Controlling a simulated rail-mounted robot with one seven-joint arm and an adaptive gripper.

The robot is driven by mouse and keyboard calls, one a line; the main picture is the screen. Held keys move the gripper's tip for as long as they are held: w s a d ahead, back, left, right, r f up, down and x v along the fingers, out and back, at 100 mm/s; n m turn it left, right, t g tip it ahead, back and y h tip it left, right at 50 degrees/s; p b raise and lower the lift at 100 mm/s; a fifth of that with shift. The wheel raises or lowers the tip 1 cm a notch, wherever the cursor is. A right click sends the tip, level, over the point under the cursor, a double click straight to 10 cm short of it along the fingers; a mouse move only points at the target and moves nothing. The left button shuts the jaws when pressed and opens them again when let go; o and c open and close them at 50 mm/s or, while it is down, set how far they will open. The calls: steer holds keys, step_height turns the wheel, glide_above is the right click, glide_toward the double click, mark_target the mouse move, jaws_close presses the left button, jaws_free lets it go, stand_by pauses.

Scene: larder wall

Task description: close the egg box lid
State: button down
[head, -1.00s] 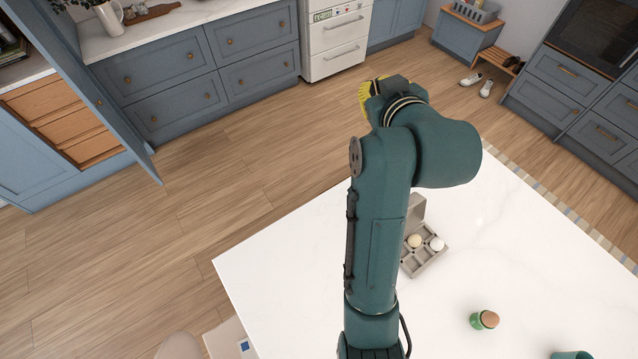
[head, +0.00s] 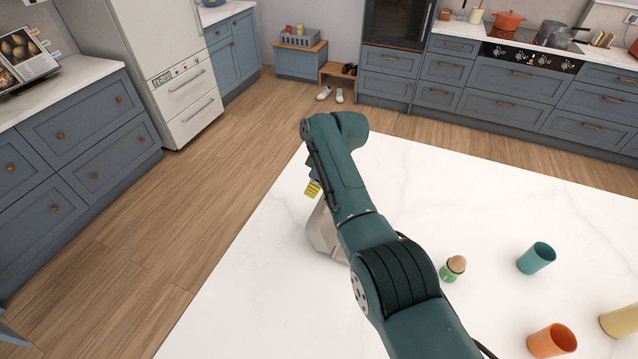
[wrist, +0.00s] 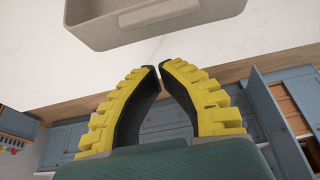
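The egg box (head: 322,234) is grey-beige and stands on the white table, partly hidden behind my arm in the head view. A slanted grey-beige face of it shows; no eggs are visible, and I cannot tell the lid's exact angle. In the wrist view, a grey-beige part of the egg box (wrist: 96,36) fills the top edge, beyond my fingertips with a gap in the picture. My gripper (wrist: 158,66) has yellow ribbed fingers with dark inner pads. Its tips meet with nothing between them. In the head view, a yellow finger (head: 312,188) shows beside the box's upper end.
On the white table (head: 500,200), an egg in a green cup (head: 453,268), a teal cup (head: 537,258), an orange cup (head: 552,341) and a yellow cup (head: 620,321) stand right of my arm. Much of the tabletop is clear. Blue cabinets (head: 430,75) stand beyond the floor.

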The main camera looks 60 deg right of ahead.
mark_target(319, 201)
steer(key=shift+s+f, duration=0.45)
steer(key=shift+s, duration=0.25)
steer(key=shift+s+f, duration=0.45)
steer(key=shift+s, duration=0.2)
steer(key=shift+s+r+p, duration=0.1)
steer(key=shift+p, duration=0.2)
